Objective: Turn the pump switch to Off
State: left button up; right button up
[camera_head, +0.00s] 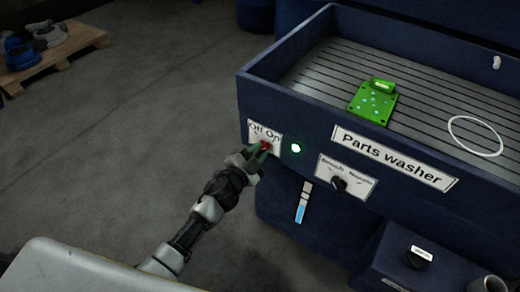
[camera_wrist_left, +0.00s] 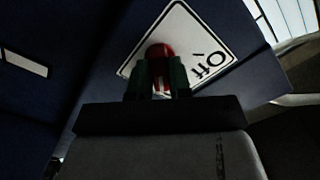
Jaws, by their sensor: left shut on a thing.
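The pump switch (camera_head: 265,145) is a red knob on a white plate (camera_head: 254,130) marked Off and On, on the front of the blue parts washer. My left gripper (camera_head: 262,151) is at the plate, its fingers shut on the knob. In the left wrist view, the red knob (camera_wrist_left: 159,55) sits between the two dark green fingers (camera_wrist_left: 158,80). The word Off shows on the plate (camera_wrist_left: 187,28); the word On is hidden there. The knob's pointing direction is hard to tell. A green light (camera_head: 295,148) glows right of the plate. My right gripper is not in view.
A green part (camera_head: 372,103) and a white ring (camera_head: 475,136) lie in the basin. The floor at left is clear up to a pallet (camera_head: 60,56).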

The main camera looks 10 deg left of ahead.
pick_arm(q)
jog(key=shift+r+n+p, duration=0.15)
jog(key=shift+n+p, duration=0.55)
jog(key=shift+n, duration=0.3)
jog(key=n+p, duration=0.1)
jog(key=n, duration=0.4)
jog(key=n+p, duration=0.2)
jog(key=n, duration=0.3)
jog(key=n+p, duration=0.2)
jog(key=n, duration=0.4)
jog(key=shift+a+f, duration=0.25)
jog(key=o, duration=1.5)
jog(key=shift+w+r, duration=0.1)
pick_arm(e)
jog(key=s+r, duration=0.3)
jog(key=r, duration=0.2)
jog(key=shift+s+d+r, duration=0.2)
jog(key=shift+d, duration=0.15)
